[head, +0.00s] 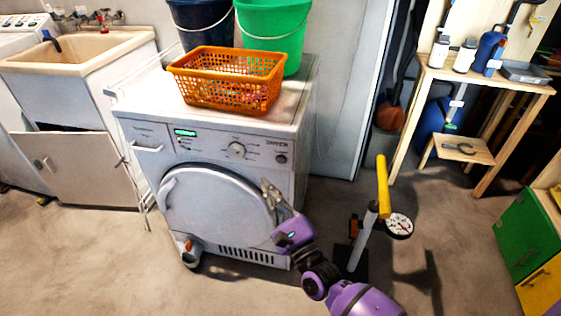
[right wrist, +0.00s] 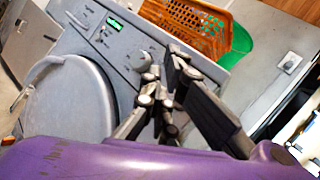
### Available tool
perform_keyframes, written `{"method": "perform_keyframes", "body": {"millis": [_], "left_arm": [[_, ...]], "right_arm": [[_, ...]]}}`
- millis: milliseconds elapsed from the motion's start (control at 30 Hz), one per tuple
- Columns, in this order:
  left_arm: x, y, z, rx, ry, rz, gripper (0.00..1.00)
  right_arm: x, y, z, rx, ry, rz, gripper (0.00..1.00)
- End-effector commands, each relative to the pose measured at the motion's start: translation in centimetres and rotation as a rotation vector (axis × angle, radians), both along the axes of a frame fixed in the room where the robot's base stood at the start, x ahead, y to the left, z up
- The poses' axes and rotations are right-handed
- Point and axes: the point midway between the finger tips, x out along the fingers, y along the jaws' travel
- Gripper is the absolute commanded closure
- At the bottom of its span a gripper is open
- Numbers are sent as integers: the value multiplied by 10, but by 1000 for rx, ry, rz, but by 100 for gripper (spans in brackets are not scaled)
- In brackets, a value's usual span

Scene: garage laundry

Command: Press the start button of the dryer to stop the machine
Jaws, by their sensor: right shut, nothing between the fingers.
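The white dryer (head: 215,215) stands in the middle of the head view with its round door shut. Its front panel has a lit green display (head: 185,132), a round dial (head: 236,150) and a small round button (head: 281,158) at the right end. My right gripper (head: 267,184) is shut and empty, in front of the dryer, below and slightly left of that button in the head view. In the right wrist view my gripper's fingers (right wrist: 168,62) cover part of the panel; the dial (right wrist: 139,61) and display (right wrist: 114,23) show, the button seems hidden. My left gripper is out of view.
An orange basket (head: 228,80) and green (head: 290,30) and dark blue (head: 202,25) buckets stand on the dryer. A floor pump with yellow handle (head: 383,187) stands right of my right arm. A sink (head: 75,50) is at left.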

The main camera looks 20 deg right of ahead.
Motion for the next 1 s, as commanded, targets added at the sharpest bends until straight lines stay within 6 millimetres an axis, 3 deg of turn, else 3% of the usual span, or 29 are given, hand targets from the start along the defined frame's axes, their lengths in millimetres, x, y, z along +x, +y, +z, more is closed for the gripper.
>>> {"method": "perform_keyframes", "body": {"millis": [600, 1000], "left_arm": [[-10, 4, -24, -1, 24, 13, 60], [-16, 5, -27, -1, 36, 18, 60]], "right_arm": [[62, -42, -3, -2, 1, 0, 100], [69, -47, 0, -1, 1, -1, 100]]}}
